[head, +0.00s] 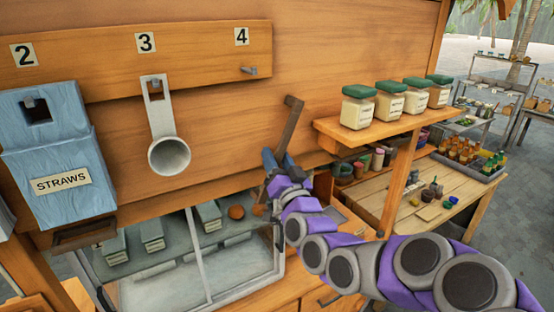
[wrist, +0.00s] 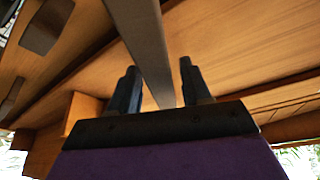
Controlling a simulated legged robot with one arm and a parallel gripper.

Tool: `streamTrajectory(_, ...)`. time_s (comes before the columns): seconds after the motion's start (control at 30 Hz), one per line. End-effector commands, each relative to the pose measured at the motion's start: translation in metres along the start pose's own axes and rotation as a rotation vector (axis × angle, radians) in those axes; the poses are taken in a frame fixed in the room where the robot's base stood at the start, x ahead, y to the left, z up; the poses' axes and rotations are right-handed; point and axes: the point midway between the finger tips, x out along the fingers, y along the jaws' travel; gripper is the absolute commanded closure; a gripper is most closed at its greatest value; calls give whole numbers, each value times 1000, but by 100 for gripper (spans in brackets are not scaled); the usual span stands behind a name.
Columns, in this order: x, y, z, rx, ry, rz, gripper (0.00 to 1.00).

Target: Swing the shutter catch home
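The shutter catch (head: 291,122) is a dark, flat bar with a short bent top, on the wooden wall right of the number 4 label. It leans a little, its top to the right. Its lower part is hidden behind my gripper (head: 277,158). In the wrist view, the catch (wrist: 146,38) is a long grey-brown bar running down between the two blue-grey fingers of my gripper (wrist: 158,70). The fingers stand apart, with a visible gap on each side of the bar. I cannot tell how deep the bar sits between them.
A shelf (head: 375,133) with several green-lidded jars juts out to the right of the catch. A glass-fronted case (head: 205,255) lies below. A metal scoop (head: 169,152) and a blue straws box (head: 58,165) hang at left. The wall between scoop and catch is clear.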

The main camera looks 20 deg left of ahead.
Motion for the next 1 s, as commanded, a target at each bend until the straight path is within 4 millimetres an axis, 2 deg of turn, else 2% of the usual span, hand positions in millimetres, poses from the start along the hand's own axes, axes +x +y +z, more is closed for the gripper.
streamTrajectory(0.07, 0, 0, 0, 0, 0, 0, 60)
streamTrajectory(0.47, 0, 0, 0, 0, 0, 0, 99)
streamTrajectory(0.83, 0, 2, 0, -4, 0, -1, 100)
streamTrajectory(1.0, -2, 13, 2, -61, 3, -21, 100)
